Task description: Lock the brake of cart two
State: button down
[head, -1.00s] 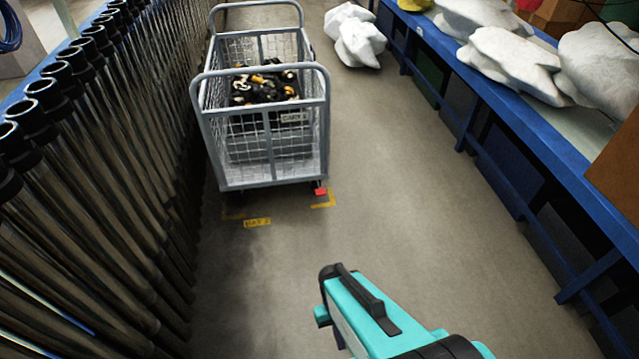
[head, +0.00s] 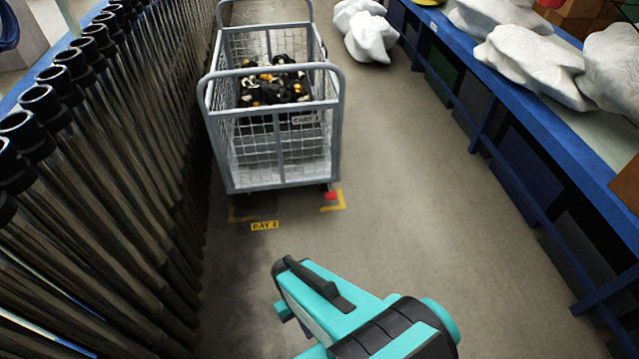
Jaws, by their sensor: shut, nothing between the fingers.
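A grey wire-mesh cart (head: 276,186) stands in the upper left-middle of the head view. Its small label (head: 305,118) reads "CART" with a digit too blurred to read surely. A small red pedal (head: 331,196) shows low at the cart's front right corner, near the wheel; whether it is up or down cannot be told. My teal and black arm reaches in from the bottom edge, well short of the cart and apart from it. My gripper's fingers are not visible.
Yellow corner marks (head: 340,205) and a "BAY 2" floor label (head: 265,226) lie at the cart's front. Dark tubes (head: 120,160) line the left. A blue bench (head: 520,105) with white wrapped bundles (head: 530,60) runs along the right. Floor between is clear.

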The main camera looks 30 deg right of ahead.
aim_at(330, 196)
jog(key=u, duration=0.2)
jog(key=i, duration=1)
jog(key=z, duration=0.2)
